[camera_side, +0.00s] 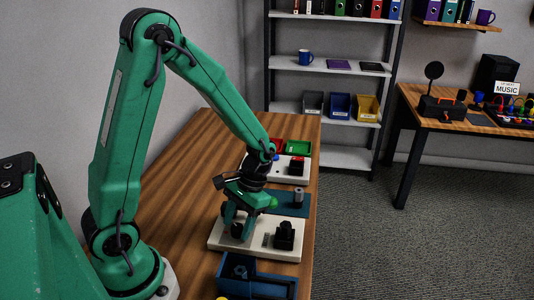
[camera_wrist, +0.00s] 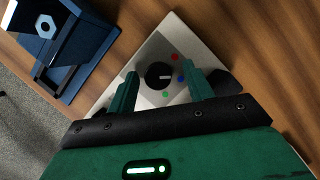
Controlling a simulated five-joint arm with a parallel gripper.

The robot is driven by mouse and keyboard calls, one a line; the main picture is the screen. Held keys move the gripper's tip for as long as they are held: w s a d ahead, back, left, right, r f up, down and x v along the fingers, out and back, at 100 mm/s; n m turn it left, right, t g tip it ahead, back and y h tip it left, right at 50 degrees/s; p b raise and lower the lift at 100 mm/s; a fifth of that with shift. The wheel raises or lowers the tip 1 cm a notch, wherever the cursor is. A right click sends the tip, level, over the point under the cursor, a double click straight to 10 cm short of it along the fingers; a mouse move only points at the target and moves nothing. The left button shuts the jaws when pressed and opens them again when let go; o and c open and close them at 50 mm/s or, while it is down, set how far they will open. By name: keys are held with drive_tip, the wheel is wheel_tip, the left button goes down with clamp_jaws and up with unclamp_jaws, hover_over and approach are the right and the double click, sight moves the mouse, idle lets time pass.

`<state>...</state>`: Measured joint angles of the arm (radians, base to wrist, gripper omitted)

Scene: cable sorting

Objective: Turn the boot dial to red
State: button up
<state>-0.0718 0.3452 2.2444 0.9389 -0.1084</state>
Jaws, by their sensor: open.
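The boot dial (camera_wrist: 156,70) is a round black knob with a white pointer mark, on a pale board (camera_wrist: 183,34). Beside it are a red dot (camera_wrist: 174,57), a blue dot (camera_wrist: 181,79) and a green dot (camera_wrist: 165,94). The pointer faces right in the wrist view, roughly toward the blue dot. My gripper (camera_wrist: 163,82) is open, with one green finger on each side of the dial and visible gaps between. In the side view my gripper (camera_side: 236,222) points down over the left part of the pale board (camera_side: 250,249); the dots are too small to see there.
A blue bin (camera_side: 235,272) stands close in front of the board; it also shows in the wrist view (camera_wrist: 88,50). A black block (camera_side: 285,236) sits on the board's right part. Behind are a blue-green mat (camera_side: 291,211), another pale board and red and green trays (camera_side: 299,148).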

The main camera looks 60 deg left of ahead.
drive_tip(key=shift+w+r, duration=0.1)
drive_tip(key=shift+r, duration=0.05)
drive_tip(key=v, duration=0.7)
drive_tip(key=shift+r, duration=0.2)
drive_tip(key=shift+w+n, duration=0.1)
drive_tip(key=shift+n, duration=0.2)
drive_tip(key=shift+f, duration=0.15)
drive_tip(key=shift+x, duration=3.8)
drive_tip(key=shift+d, duration=0.15)
drive_tip(key=shift+c, duration=0.4)
drive_tip(key=c, duration=0.9)
